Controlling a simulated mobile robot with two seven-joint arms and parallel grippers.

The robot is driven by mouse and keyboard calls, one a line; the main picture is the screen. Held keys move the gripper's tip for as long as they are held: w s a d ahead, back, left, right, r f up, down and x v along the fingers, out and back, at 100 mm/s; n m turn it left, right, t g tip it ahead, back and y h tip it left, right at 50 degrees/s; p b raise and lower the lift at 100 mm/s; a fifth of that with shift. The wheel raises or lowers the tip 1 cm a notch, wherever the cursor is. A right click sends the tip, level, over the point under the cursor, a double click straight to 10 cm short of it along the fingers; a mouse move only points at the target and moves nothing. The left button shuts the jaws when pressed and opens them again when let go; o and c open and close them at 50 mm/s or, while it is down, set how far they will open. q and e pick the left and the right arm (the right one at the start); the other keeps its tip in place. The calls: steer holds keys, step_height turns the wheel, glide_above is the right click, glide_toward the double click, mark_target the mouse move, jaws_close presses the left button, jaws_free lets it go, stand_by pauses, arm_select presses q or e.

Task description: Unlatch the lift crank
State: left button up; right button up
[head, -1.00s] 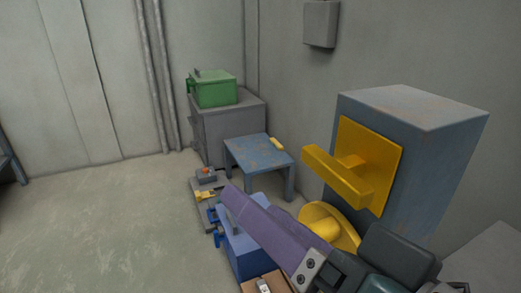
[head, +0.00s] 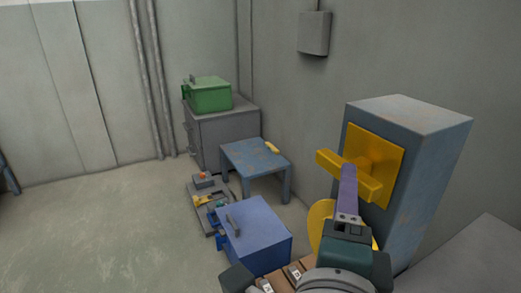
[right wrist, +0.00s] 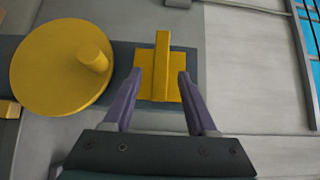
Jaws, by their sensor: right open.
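A yellow bar handle (head: 328,163) stands out from a square yellow plate (head: 388,160) on the blue-grey cabinet (head: 425,190). The bar also shows in the right wrist view (right wrist: 162,50). A round yellow crank wheel (head: 318,222), partly hidden by my arm, sits below it; its knob (right wrist: 95,61) shows in the right wrist view. My right gripper (head: 348,170) is open at the bar. In the right wrist view its purple fingers (right wrist: 159,76) lie either side of the bar, apart from it; how deep they reach is unclear. My left gripper is out of view.
A blue box (head: 262,232) stands left of my right arm, with a tray of small items (head: 200,212) behind it. A blue table (head: 245,152) and a grey cabinet (head: 222,130) bearing a green box (head: 210,97) stand farther back. The floor at left is clear.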

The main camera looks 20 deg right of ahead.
steer(key=x, duration=0.6)
jaws_close()
stand_by(0.3)
